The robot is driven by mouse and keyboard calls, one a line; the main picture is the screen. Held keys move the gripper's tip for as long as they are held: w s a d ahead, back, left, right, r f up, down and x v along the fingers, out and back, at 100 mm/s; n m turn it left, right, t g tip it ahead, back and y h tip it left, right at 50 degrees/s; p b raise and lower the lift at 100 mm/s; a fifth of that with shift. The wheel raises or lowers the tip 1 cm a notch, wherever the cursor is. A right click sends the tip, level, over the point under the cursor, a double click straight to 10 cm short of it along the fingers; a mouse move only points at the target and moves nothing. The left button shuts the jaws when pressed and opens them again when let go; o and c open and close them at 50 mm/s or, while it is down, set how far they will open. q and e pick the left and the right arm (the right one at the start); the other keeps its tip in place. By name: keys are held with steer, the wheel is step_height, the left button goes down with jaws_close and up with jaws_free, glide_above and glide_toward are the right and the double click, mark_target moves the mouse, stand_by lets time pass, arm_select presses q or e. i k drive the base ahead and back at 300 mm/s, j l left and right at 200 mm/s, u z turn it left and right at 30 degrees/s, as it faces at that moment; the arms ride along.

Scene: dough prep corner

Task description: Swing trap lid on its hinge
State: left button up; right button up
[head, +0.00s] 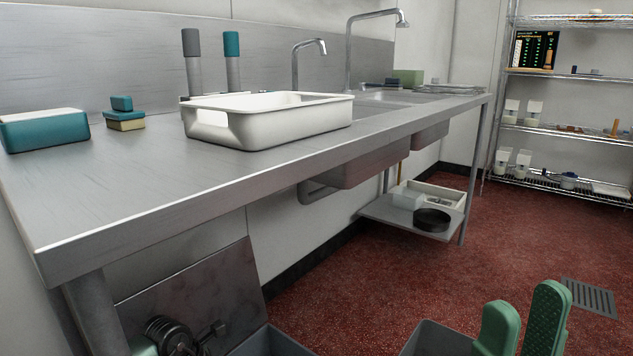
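A flat grey metal plate (205,295) stands tilted under the counter at the lower left. It looks like the trap lid, raised; its hinge and the trap body are not clear. My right gripper (528,296) shows at the bottom right as two green ribbed fingers with a gap between them. It is open and empty, well to the right of the plate and not touching it.
A dark round fitting (170,334) is in front of the plate. The steel counter (120,190) overhangs it, with a white basin (290,128) on top. A low shelf (405,215) holds a black round pan (432,220). Red floor (350,290) is open in the middle.

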mark_target(224, 285)
steer(key=k+j, duration=0.85)
steer(key=j, duration=0.15)
